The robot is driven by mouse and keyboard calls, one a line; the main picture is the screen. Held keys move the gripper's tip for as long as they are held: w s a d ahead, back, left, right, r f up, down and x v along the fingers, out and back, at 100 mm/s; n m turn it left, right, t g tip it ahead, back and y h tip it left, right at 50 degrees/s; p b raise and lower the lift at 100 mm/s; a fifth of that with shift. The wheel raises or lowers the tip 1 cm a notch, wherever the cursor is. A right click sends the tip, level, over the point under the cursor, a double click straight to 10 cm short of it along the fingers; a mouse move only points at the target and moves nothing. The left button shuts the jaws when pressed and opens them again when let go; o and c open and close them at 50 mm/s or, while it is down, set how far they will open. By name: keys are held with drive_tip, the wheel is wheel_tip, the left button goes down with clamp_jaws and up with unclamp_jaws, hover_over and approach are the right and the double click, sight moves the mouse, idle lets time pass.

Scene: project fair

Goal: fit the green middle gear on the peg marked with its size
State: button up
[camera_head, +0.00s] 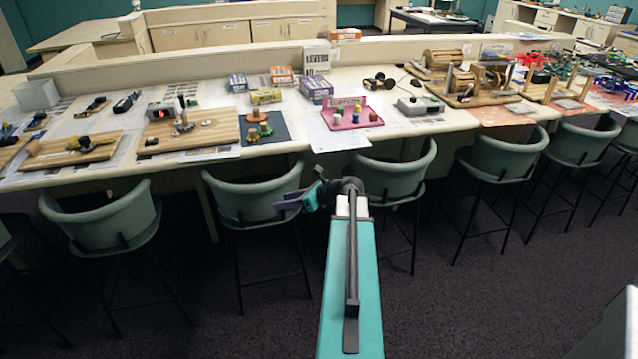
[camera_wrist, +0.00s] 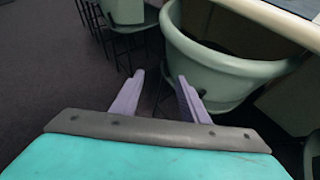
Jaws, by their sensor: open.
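My gripper (camera_head: 292,201) is open and empty in front of the long table, beside a green chair. In the wrist view my gripper (camera_wrist: 160,78) shows two purple fingers spread apart with nothing between them. I cannot make out the green middle gear or its marked peg for certain at this distance. Small orange and green pieces (camera_head: 257,131) sit on a dark mat (camera_head: 283,130) on the table. A pink board (camera_head: 347,124) with a sign and several small coloured pieces stands to the right of it. Whether any of these are the gear or pegs is too small to tell.
Green chairs (camera_head: 247,199) line the front edge of the long table (camera_head: 229,157). One chair (camera_wrist: 222,75) is close ahead in the wrist view. Small boxes (camera_head: 266,96), wooden boards and a grey device (camera_head: 420,105) crowd the tabletop. The dark floor in front is open.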

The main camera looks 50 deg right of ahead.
drive_tip(key=w+a+f+n+g+y, duration=0.2)
drive_tip(key=w+a+f, duration=0.2)
drive_tip(key=a+f, duration=0.5)
drive_tip(key=s+a+f+n+g+y, duration=0.1)
drive_tip(key=s+a+f+n+g, duration=0.3)
drive_tip(key=a, duration=0.6)
drive_tip(key=a+f+n+g, duration=0.1)
drive_tip(key=a+f, duration=0.6)
drive_tip(key=a, duration=0.3)
drive_tip(key=s+a+f+n+g+y, duration=0.1)
drive_tip(key=s+a+f+n+g, duration=0.3)
drive_tip(key=a, duration=0.6)
drive_tip(key=s+a+f+n+g+h, duration=0.25)
drive_tip(key=s+a+f+n, duration=0.45)
drive_tip(key=s+a+f, duration=0.35)
drive_tip(key=s+d+f+n+g+h, duration=0.2)
drive_tip(key=s+d+n, duration=0.1)
drive_tip(key=s+n, duration=0.4)
drive_tip(key=s+d+f+n+g+h, duration=0.1)
drive_tip(key=s+d+n+g+h, duration=0.1)
drive_tip(key=s+n, duration=0.5)
drive_tip(key=shift+s+d+f+n+h, duration=0.4)
drive_tip(key=shift+d+n+h, duration=0.15)
drive_tip(key=shift+n, duration=0.65)
drive_tip(key=shift+a, duration=0.1)
drive_tip(key=shift+c, duration=0.2)
